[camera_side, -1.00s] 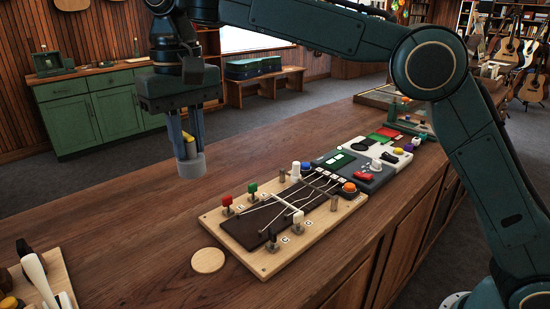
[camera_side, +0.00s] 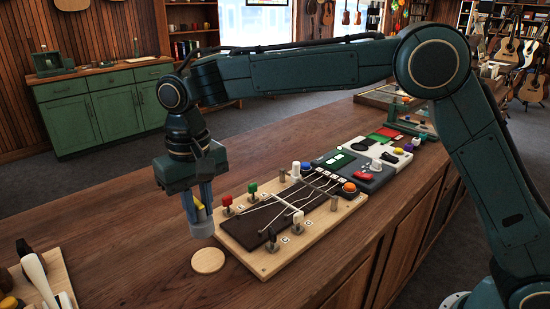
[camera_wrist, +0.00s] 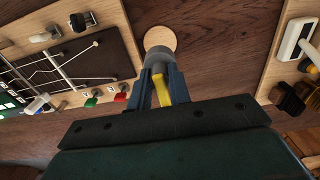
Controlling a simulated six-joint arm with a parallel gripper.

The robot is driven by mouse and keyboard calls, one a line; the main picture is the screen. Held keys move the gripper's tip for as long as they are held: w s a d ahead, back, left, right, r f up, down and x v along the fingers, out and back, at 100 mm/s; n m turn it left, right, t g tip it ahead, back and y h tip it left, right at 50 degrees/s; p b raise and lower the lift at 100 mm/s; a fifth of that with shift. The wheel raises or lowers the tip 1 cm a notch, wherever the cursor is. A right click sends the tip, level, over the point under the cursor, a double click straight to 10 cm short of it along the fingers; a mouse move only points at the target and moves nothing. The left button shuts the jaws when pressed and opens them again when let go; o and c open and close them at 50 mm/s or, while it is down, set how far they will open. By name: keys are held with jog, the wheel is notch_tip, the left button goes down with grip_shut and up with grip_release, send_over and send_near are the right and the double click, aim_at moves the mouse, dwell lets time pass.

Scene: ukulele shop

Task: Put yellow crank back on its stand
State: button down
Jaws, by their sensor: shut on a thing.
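The yellow crank (camera_side: 198,201) is between the fingers of my gripper (camera_side: 199,210), which is shut on it. Its grey round end (camera_side: 202,230) points down, over the bench. In the wrist view the yellow part (camera_wrist: 164,96) shows between the fingers, with the grey end (camera_wrist: 158,38) beyond them. A round light-wood disc (camera_side: 208,261), perhaps the stand, lies flat on the bench just below and to the right of the crank in the side view. In the wrist view the disc (camera_wrist: 172,40) is partly hidden behind the grey end. The gap to the bench is hard to judge.
A wooden board (camera_side: 268,262) with a dark panel, several levers and coloured knobs lies just right of my gripper. Further panels with buttons (camera_side: 365,168) stand behind it. Another board with a white handle (camera_side: 36,272) is at the front left. The wooden bench (camera_side: 120,235) between is clear.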

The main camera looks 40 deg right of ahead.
aim_at(198, 203)
jog(key=shift+f, duration=1.45)
jog(key=shift+f, duration=0.1)
jog(key=shift+f, duration=2.05)
jog(key=shift+f, duration=0.15)
jog(key=c, duration=1.3)
grip_release()
notch_tip(198, 203, up, 12)
jog(key=shift+f, duration=0.1)
jog(key=shift+r, duration=0.3)
